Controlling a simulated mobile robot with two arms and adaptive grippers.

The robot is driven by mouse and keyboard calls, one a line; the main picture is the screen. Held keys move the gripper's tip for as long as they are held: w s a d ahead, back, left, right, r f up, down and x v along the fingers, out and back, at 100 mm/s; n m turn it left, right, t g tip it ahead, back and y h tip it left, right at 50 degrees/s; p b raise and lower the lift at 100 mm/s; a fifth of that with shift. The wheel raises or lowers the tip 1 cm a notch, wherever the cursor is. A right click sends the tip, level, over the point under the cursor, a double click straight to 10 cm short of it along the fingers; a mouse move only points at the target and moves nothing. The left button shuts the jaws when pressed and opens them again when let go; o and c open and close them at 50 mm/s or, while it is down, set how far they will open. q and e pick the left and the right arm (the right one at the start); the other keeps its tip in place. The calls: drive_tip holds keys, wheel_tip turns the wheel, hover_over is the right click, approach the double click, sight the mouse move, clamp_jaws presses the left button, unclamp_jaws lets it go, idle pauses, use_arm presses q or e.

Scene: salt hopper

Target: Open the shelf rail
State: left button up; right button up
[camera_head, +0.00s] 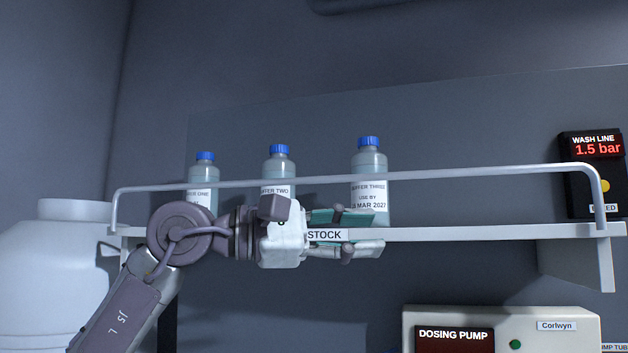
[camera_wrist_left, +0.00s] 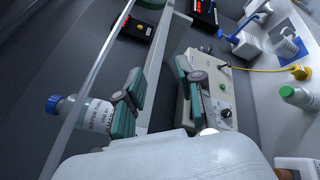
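The shelf rail (camera_head: 460,172) is a pale bar with bent ends, standing raised along the front of the white shelf (camera_head: 480,234), across the bottles. It also shows in the left wrist view as a long slanting bar (camera_wrist_left: 92,82). My left gripper (camera_head: 378,232) is in front of the shelf edge, below the rail, by the STOCK label (camera_head: 328,235). Its green-padded fingers are apart and point right; nothing is held. In the left wrist view the fingers (camera_wrist_left: 160,85) are spread, with the rail beyond the left finger. My right gripper is in no view.
Three blue-capped bottles, buffer one (camera_head: 203,175), buffer two (camera_head: 279,170) and buffer three (camera_head: 370,180), stand behind the rail. A wash line display (camera_head: 594,150) is at the right. A dosing pump (camera_head: 545,320) sits below. A large white vessel (camera_head: 50,265) stands left.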

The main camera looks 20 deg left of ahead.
sight(305, 180)
use_arm(q)
drive_tip(key=s+a+r+n+t+y, duration=0.1)
drive_tip(key=s+a+r+t+y, duration=0.2)
drive_tip(key=a+r+y, duration=0.3)
drive_tip(key=s+a+r+t+y, duration=0.25)
drive_tip(key=a+r, duration=0.25)
drive_tip(key=a, duration=0.3)
drive_tip(key=shift+t+y, duration=0.35)
drive_tip(key=shift+y, duration=0.1)
drive_tip(key=p+x, duration=0.3)
drive_tip(key=x, duration=1)
drive_tip(key=shift+w+f+p, duration=0.2)
drive_tip(key=shift+w+p, duration=0.05)
drive_tip(key=shift+p, duration=0.15)
drive_tip(key=shift+w+d+f, duration=0.1)
drive_tip(key=shift+w, duration=0.2)
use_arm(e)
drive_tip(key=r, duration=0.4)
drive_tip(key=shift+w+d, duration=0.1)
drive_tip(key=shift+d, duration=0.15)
use_arm(q)
drive_tip(key=shift+c, duration=0.2)
clamp_jaws()
